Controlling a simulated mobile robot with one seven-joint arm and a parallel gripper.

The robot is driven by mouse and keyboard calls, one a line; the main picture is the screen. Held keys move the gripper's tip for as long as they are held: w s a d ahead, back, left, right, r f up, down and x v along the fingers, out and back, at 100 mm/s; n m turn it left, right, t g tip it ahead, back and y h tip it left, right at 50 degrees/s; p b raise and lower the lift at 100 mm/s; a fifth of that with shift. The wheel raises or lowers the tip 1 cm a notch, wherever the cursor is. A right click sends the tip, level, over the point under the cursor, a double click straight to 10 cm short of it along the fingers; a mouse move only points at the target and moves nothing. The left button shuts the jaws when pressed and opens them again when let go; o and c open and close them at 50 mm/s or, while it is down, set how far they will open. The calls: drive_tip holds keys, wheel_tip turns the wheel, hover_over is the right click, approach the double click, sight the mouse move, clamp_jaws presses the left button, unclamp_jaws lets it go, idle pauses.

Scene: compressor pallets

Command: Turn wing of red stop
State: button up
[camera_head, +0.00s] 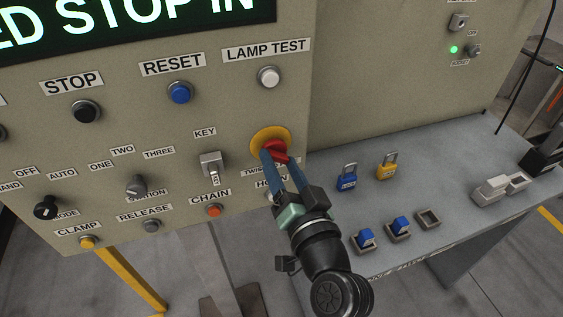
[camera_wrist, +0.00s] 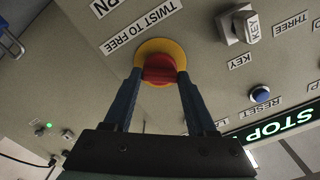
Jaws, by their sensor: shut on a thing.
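The red stop (camera_head: 279,148) is a red knob with a wing on a yellow round plate (camera_head: 258,134), at the right side of the beige panel. In the wrist view the red stop (camera_wrist: 159,68) sits between my two blue fingers, below a label reading "TWIST TO FREE". My gripper (camera_head: 273,153) is shut on the red stop, one finger on each side of it. It also shows in the wrist view (camera_wrist: 159,76). The fingers hide part of the knob's sides.
The panel (camera_head: 110,205) carries a key switch (camera_head: 212,165), a white lamp test button (camera_head: 268,76) and a blue reset button (camera_head: 180,92) near my gripper. A lit display reads "STOP IN". On the grey bench (camera_head: 420,180) lie blue and yellow padlocks (camera_head: 387,167).

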idle(0.4)
drive_tip(key=o, duration=1.4)
drive_tip(key=shift+b+v, duration=1.5)
drive_tip(key=shift+v, duration=4.95)
drive_tip(key=shift+r, duration=0.1)
